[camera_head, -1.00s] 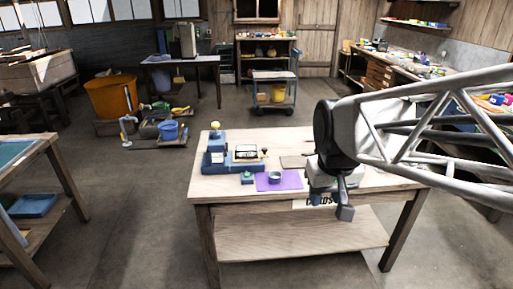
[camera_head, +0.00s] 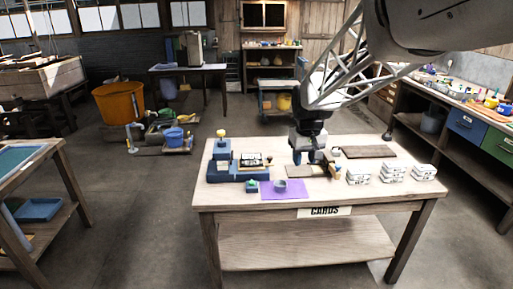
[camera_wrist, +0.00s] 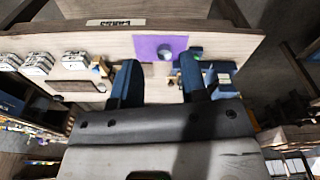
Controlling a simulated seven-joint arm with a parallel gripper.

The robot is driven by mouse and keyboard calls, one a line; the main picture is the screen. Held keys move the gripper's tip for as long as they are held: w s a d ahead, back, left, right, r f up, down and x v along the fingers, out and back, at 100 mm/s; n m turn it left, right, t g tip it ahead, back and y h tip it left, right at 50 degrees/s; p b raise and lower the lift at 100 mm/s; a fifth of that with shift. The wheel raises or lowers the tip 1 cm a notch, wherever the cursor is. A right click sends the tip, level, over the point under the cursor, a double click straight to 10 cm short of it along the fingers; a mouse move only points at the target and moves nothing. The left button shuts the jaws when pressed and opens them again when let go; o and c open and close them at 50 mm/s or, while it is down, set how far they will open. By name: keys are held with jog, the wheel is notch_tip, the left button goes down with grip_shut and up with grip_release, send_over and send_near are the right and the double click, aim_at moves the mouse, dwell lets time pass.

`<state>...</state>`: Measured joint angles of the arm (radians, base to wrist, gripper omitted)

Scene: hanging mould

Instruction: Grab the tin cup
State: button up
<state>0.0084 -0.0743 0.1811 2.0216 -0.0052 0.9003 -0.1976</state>
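The tin cup (camera_head: 281,186) is a small grey cup on a purple mat (camera_head: 296,191) near the front edge of the wooden table. It also shows in the wrist view (camera_wrist: 165,52), upper middle, with its round opening visible. My gripper (camera_head: 314,165) is over the table, behind and to the right of the cup. In the wrist view my gripper (camera_wrist: 160,73) has its two blue fingers spread wide, with nothing between them. The cup shows beyond the gap between the fingertips, apart from both.
White stacks (camera_head: 393,172) line the right. A brown board (camera_head: 367,152) lies behind. Small wooden pieces (camera_head: 330,171) lie near my gripper.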

jog(key=w+f+n, duration=0.1)
jog(key=w+f, duration=0.4)
jog(key=w, duration=0.3)
jog(key=w+f, duration=0.4)
jog(key=w, duration=0.4)
jog(key=n+g, duration=0.1)
send_over(285, 182)
notch_tip(285, 182, down, 14)
jog(key=shift+s+a, duration=0.2)
jog(key=shift+f, duration=0.15)
jog(key=shift+f, duration=1.25)
jog(key=shift+w+d+f, duration=0.1)
jog(key=shift+d+f, duration=0.05)
jog(key=shift+f, duration=2.45)
